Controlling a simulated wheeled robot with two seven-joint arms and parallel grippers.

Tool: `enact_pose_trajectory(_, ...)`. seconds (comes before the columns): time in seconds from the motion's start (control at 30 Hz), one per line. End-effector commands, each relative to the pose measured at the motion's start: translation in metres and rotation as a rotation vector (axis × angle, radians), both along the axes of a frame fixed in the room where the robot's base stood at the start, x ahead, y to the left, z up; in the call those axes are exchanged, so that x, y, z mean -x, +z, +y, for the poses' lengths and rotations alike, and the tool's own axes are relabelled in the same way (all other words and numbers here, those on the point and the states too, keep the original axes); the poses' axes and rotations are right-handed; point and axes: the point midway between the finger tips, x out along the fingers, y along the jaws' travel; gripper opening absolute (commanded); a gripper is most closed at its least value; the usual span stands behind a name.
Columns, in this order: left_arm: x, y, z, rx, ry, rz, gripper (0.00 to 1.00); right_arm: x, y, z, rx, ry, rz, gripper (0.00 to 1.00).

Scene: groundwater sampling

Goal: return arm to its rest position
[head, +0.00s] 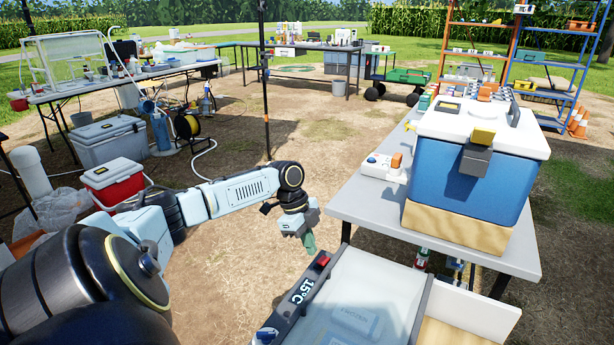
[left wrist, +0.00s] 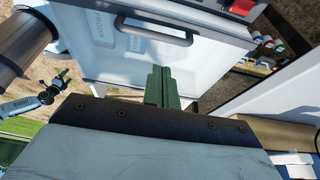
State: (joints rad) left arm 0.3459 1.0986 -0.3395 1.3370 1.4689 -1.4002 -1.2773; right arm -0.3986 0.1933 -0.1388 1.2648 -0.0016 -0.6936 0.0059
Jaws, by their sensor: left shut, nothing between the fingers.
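My left gripper (head: 309,242) comes in from the left on a pale jointed arm and hangs over the dirt, just left of the table and above the back left of the cooler box. Its green fingers (left wrist: 162,88) are closed together with nothing between them in the left wrist view. The white cooler box (head: 360,300), with a 15°C display on its rim, is at the bottom of the head view. It also shows behind the fingers in the left wrist view (left wrist: 105,55), with a dark handle.
A blue cooler with a white lid (head: 468,170) stands on the grey table (head: 372,200) at the right, close to my left gripper. A red cooler (head: 115,182) and a grey cooler (head: 110,140) sit on the ground at left. Open dirt lies beyond the arm.

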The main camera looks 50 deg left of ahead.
Motion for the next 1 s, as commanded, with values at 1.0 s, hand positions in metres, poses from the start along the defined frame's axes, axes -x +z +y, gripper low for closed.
enact_pose_trajectory(1.0, 0.090, -0.103, -0.179, -0.084, 0.055, 0.159, 0.00, -0.051, 0.098, 0.046, -0.051, 0.000, -0.054, 0.85)
